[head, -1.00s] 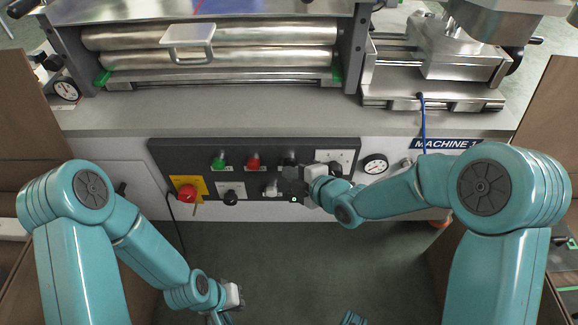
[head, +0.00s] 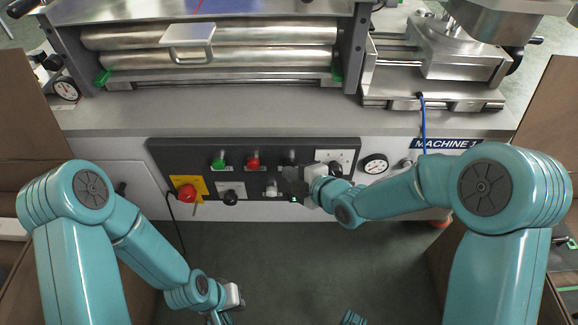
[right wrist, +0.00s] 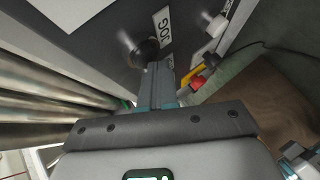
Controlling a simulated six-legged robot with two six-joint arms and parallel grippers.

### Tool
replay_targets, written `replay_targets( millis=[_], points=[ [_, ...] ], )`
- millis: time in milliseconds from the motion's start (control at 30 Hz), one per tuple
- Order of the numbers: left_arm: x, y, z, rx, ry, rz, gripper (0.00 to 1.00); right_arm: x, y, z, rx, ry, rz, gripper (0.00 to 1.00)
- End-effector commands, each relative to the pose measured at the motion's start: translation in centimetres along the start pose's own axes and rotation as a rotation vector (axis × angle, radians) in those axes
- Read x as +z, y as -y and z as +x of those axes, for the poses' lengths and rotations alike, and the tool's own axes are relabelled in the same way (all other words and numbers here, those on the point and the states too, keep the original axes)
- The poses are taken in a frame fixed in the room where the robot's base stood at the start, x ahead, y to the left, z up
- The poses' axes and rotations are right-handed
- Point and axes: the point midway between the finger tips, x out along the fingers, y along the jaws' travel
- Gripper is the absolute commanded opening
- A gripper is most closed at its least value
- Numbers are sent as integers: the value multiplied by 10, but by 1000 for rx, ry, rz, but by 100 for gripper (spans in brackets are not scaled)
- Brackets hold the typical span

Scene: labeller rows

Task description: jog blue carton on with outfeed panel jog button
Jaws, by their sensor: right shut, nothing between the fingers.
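The dark outfeed panel (head: 235,165) is on the front of the machine. Its black jog button (right wrist: 145,52) shows in the right wrist view beside a white label reading JOG (right wrist: 163,27). My right gripper (head: 287,176) is shut and empty at the panel. In the right wrist view its fingertips (right wrist: 160,66) are right at the button's edge; I cannot tell whether they press it. My left gripper (head: 232,297) hangs low over the floor, its fingers too small to judge. I cannot make out the blue carton.
The panel also has a green button (head: 218,164), a red button (head: 253,163) and a red emergency stop (head: 187,192) on a yellow plate. Metal rollers (head: 130,62) lie behind the grey ledge (head: 230,110). A round gauge (head: 375,164) is right of the panel. The floor in front is clear.

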Motion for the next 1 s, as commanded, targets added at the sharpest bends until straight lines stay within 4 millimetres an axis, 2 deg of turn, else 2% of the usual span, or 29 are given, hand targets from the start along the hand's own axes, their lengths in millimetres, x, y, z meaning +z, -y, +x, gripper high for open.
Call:
replay_targets(
  millis=[300, 700, 1000],
  points=[
    [0, 4, 12, 0, 0, 0, 0, -7, 9, -10, 2, 0, 0, 0],
    [0, 5, 14, 0, 0, 0, 0, -10, 11, -14, 1, 0, 0, 0],
    [0, 11, 30, 0, 0, 0, 0, -25, 27, -34, 1, -1, -1, 0]
  ],
)
